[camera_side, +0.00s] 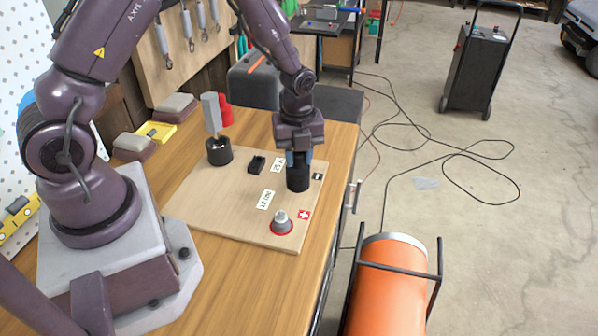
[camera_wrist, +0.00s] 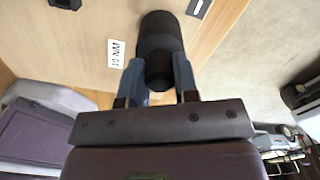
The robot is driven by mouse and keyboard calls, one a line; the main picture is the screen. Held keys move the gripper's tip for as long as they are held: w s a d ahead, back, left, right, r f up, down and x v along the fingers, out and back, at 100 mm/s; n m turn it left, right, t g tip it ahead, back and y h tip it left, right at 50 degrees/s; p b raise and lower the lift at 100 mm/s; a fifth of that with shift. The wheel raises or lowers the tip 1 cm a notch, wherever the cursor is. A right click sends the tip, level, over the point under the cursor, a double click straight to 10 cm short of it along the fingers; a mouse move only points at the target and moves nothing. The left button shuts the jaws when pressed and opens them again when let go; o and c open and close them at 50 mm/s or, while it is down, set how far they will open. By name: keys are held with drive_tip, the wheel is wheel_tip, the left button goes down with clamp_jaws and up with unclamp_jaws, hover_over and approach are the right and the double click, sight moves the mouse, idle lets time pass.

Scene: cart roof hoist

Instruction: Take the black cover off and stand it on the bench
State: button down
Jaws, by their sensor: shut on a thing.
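The black cover (camera_side: 298,180) is an upright dark cylinder near the right edge of the wooden board (camera_side: 205,205). My gripper (camera_side: 299,158) points down over it, with its blue fingers around the top. In the wrist view the cover (camera_wrist: 161,38) has a wide body and a narrower end, and the fingers of my gripper (camera_wrist: 158,78) are shut on that narrower end. The cover's bottom is at or very near the board; I cannot tell whether they touch. What is inside or under the cover is hidden. The bench (camera_side: 225,268) has bare wood in front of the board.
A grey fitting (camera_side: 281,218) with a red ring stands at the board's front right. A black cup (camera_side: 219,152), with a grey hexagonal piece (camera_side: 211,112) above it, is at the back left. A small black block (camera_side: 257,165) lies between. An orange cylinder (camera_side: 390,290) stands beyond the bench's right edge.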

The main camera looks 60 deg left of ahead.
drive_tip(key=shift+r, duration=3.65)
drive_tip(key=shift+a, duration=0.1)
drive_tip(key=w+a+n, duration=0.3)
drive_tip(key=a+n, duration=0.1)
drive_tip(key=a, duration=2.5)
wheel_tip(320, 180, down, 8)
drive_tip(key=shift+f, duration=0.25)
drive_tip(key=shift+d, duration=0.1)
